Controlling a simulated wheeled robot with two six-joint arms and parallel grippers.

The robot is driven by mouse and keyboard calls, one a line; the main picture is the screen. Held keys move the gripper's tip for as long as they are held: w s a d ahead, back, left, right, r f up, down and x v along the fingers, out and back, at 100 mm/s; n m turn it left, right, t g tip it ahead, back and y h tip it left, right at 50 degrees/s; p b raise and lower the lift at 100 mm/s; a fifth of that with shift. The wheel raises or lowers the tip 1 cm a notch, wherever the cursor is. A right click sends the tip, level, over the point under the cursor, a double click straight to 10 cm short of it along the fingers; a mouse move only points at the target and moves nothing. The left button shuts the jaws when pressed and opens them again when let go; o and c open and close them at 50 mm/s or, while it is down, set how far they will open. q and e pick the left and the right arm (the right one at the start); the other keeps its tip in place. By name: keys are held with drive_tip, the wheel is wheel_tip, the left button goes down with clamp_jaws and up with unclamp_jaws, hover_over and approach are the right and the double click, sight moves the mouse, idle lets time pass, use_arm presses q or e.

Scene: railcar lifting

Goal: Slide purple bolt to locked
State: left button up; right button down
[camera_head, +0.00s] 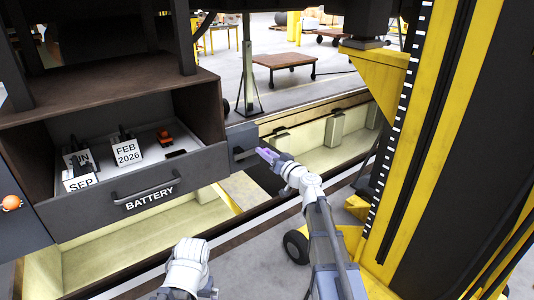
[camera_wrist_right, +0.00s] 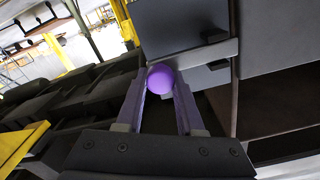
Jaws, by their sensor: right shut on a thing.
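The purple bolt's round knob (camera_wrist_right: 160,80) shows in the right wrist view, between the tips of my right gripper (camera_wrist_right: 159,90). The fingers are closed on the knob from both sides. Behind it are a dark grey panel and a light grey bar (camera_wrist_right: 205,53). In the head view my right gripper (camera_head: 267,155) reaches to the grey front panel right of the battery drawer; the knob is hard to tell from the purplish fingers there. Whether the bolt is at its locked end I cannot tell. Of my left arm only the wrist shows; its gripper is not visible.
A yellow-black lifting column (camera_head: 410,170) stands close on the right. An orange ball (camera_head: 11,202) is at far left.

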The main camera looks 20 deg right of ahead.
drive_tip(key=a, duration=0.1)
drive_tip(key=s+a, duration=0.1)
drive_tip(key=a, duration=0.2)
drive_tip(key=shift+s+a, duration=0.2)
drive_tip(key=shift+s, duration=0.1)
drive_tip(key=shift+d, duration=0.1)
drive_tip(key=c, duration=0.5)
unclamp_jaws()
approach(249, 153)
drive_tip(key=shift+s+d+r, duration=0.1)
drive_tip(key=shift+s+d, duration=0.15)
drive_tip(key=shift+s, duration=0.35)
